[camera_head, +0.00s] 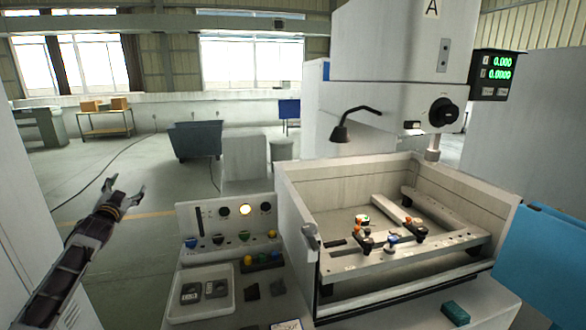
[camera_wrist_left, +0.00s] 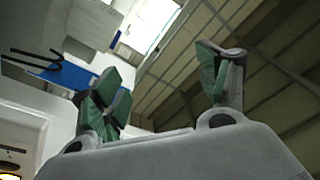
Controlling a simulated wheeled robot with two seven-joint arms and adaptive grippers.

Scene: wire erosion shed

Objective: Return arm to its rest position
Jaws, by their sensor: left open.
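My left gripper (camera_head: 124,188) is raised in free air at the left of the head view, left of the control panel and apart from everything. Its fingers are spread and nothing is between them. In the left wrist view the open left gripper (camera_wrist_left: 165,95) shows green finger pads, with the roof and a window behind the gap. My left arm comes up from the lower left corner of the head view. My right gripper is in neither view.
A control panel (camera_head: 232,228) with knobs and a lit lamp stands beside the open machine tank (camera_head: 300,215). A white tray (camera_head: 200,313) holds dark parts. A green block (camera_head: 455,313) lies at the front right. Open floor (camera_head: 150,235) lies around my left gripper.

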